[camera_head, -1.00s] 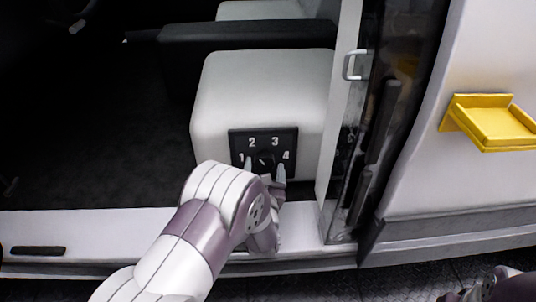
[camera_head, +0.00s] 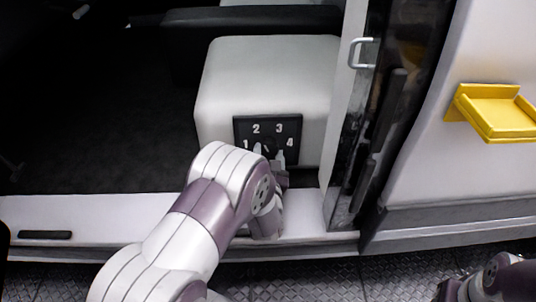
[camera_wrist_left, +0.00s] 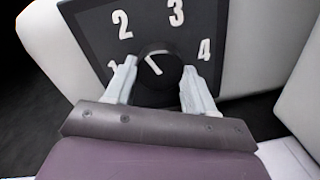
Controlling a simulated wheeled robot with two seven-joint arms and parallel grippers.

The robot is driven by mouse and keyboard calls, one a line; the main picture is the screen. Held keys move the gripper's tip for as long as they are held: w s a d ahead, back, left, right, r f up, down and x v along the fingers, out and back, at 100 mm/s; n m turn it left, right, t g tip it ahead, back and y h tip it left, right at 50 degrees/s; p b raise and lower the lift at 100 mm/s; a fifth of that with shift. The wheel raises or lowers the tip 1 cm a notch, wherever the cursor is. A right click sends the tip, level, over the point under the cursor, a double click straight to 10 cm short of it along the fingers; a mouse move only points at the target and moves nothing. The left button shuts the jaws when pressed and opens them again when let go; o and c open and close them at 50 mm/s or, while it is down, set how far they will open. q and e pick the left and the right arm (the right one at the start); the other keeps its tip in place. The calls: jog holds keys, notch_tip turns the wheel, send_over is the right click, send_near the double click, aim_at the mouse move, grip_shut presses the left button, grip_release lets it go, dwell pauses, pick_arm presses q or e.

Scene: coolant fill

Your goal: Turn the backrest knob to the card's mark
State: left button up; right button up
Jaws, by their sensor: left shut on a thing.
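The black backrest knob (camera_wrist_left: 158,66) sits on a dark dial plate (camera_head: 268,128) with white numbers 1 to 4, on the front of the pale seat base. In the left wrist view its white pointer line tilts up and left, roughly toward the 2. My left gripper (camera_wrist_left: 159,72) is shut on the knob, one pale finger on each side. The left finger partly covers the 1. In the head view my fingers and wrist hide much of the knob. No card shows in these frames. Part of my right arm shows at the lower right corner; its jaws cannot be made out.
The pale seat base (camera_head: 265,80) stands inside the door opening, above a white sill (camera_head: 110,215). A door pillar with a metal handle (camera_head: 361,52) rises just right of the seat. A yellow tray (camera_head: 497,112) is fixed to the outer panel. The dark floor left of the seat is clear.

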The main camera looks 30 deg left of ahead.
pick_arm(q)
jog(key=m+p, duration=0.2)
jog(key=m, duration=0.4)
jog(key=shift+r+p, duration=0.15)
jog(key=shift+p, duration=0.15)
jog(key=m+g+p, duration=0.1)
jog(key=m+p, duration=0.1)
jog(key=m, duration=0.3)
jog(key=shift+d+y, duration=0.1)
jog(key=shift+y, duration=0.2)
jog(key=m+p, duration=0.3)
jog(key=m, duration=0.3)
jog(key=shift+d, duration=0.1)
jog(key=shift+w+m+g+y+p, duration=0.1)
jog(key=shift+m+g+y+p, duration=0.3)
jog(key=shift+m+p, duration=1.15)
jog(key=shift+f+m+b, duration=0.2)
jog(key=shift+m+b, duration=0.3)
jog(key=shift+m, duration=0.15)
jog(key=o, duration=1)
jog(key=shift+o, duration=0.2)
